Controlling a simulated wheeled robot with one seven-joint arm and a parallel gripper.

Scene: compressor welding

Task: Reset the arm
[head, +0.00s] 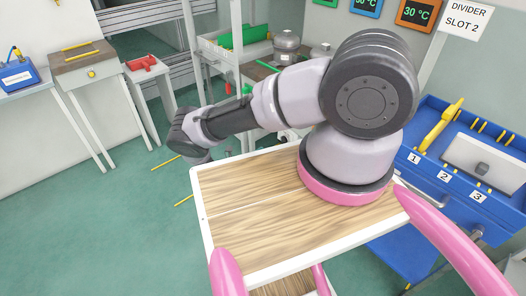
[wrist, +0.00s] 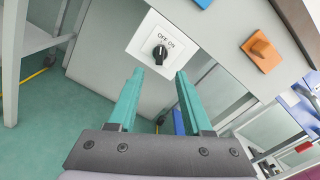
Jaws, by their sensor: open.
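In the wrist view my gripper (wrist: 159,76) is open, with its two teal fingers apart and nothing between them. Beyond the fingertips is a white OFF/ON switch plate (wrist: 144,41) with a black knob (wrist: 160,52); the fingers look apart from it. In the head view my arm stands on the wooden top of my base and reaches out to the left, bent at the elbow. Its wrist end points away over the floor, and the fingers cannot be made out there.
An orange part (wrist: 262,52) is on the panel right of the switch. In the head view, a blue workbench (head: 420,192) stands close on the right, with a yellow tool (head: 440,125). Side tables (head: 85,57) line the left. A shelf with pots (head: 287,42) is behind my arm.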

